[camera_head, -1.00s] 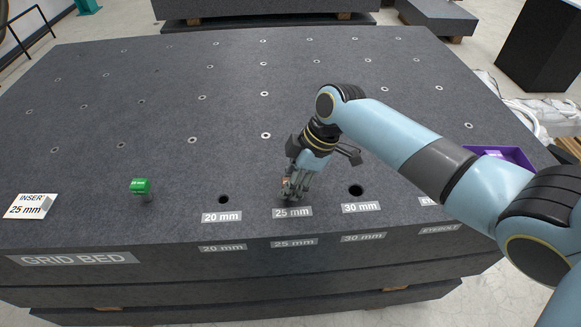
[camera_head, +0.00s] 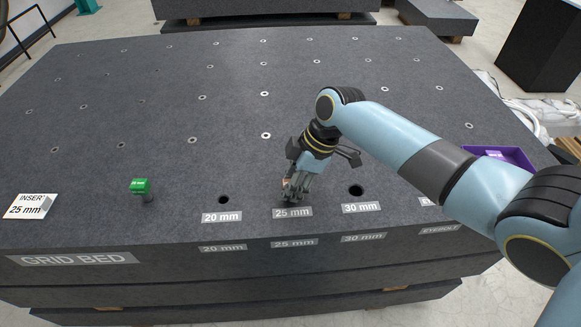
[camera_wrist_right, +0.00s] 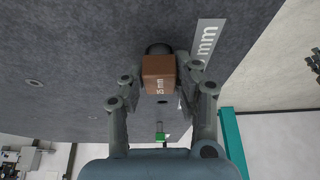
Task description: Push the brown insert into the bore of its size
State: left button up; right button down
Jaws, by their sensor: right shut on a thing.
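The brown insert (camera_wrist_right: 159,66) has a block-shaped head marked "25 mm". It sits between the fingers of my right gripper (camera_head: 291,196), which is shut on it; the fingers also show in the wrist view (camera_wrist_right: 160,78). In the head view the gripper is just behind the 25 mm label (camera_head: 292,212), pointing down at the bed. A dark round shape (camera_wrist_right: 158,47) shows just past the insert head; I cannot tell whether it is the bore or the insert's shank. The 25 mm bore is hidden in the head view. My left gripper is not in view.
Open bores stand behind the 20 mm label (camera_head: 223,199) and 30 mm label (camera_head: 356,190). A green insert (camera_head: 140,186) stands at left, near a white "INSERT 25 mm" sign (camera_head: 30,206). A purple tray (camera_head: 510,153) lies at right, partly behind my arm. The bed's middle is clear.

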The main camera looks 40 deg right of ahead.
jog(key=shift+r, duration=0.3)
jog(key=c, duration=0.9)
grip_release()
jog(key=shift+p+v, duration=0.95)
jog(key=shift+v, duration=0.5)
jog(key=shift+d+r, duration=0.2)
jog(key=shift+r, duration=0.1)
jog(key=shift+s+d+r, duration=0.2)
jog(key=shift+s+r, duration=0.05)
jog(key=shift+r, duration=0.35)
